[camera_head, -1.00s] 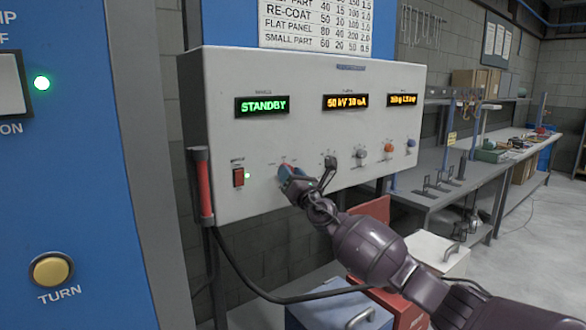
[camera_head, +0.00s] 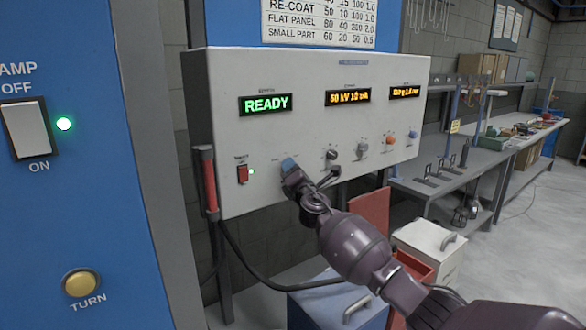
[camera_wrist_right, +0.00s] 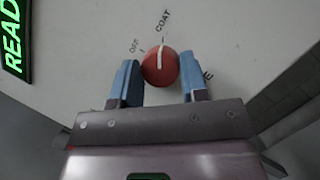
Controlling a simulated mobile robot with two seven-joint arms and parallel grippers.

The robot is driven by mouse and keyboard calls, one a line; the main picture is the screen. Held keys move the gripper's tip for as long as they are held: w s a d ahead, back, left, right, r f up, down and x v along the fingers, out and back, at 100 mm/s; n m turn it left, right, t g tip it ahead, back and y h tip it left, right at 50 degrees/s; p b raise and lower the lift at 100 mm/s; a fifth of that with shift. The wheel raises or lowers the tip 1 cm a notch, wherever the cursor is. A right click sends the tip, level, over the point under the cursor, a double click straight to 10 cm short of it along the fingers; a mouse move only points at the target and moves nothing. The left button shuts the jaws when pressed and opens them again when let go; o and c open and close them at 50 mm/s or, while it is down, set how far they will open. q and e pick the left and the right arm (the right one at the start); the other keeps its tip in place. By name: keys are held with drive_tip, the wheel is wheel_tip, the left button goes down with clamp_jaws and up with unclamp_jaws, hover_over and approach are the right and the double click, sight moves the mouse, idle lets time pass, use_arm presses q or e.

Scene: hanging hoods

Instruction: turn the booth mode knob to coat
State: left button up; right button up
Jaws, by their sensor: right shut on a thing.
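The booth mode knob (camera_wrist_right: 160,67) is a round red knob with a white pointer line, seen in the right wrist view. Its line points up at the COAT label (camera_wrist_right: 163,21). OFF is printed to its left, and a label ending in E is partly hidden by the right finger. My right gripper (camera_head: 289,167) is shut on the knob, one blue finger on each side; its fingers (camera_wrist_right: 160,84) hide the knob in the head view. The display (camera_head: 265,104) above reads READY in green. My left gripper is not in view.
The grey control box (camera_head: 225,180) carries other knobs to the right, including an orange one (camera_head: 390,139), and a red switch (camera_head: 243,174) to the left. A blue panel (camera_head: 70,210) stands at the left. A workbench (camera_head: 440,182) runs along the right.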

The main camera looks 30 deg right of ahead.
drive_tip(key=shift+r, duration=0.1)
drive_tip(key=o, duration=0.9)
drive_tip(key=v, duration=1)
drive_tip(key=shift+s, duration=0.35)
drive_tip(key=shift+a, duration=0.1)
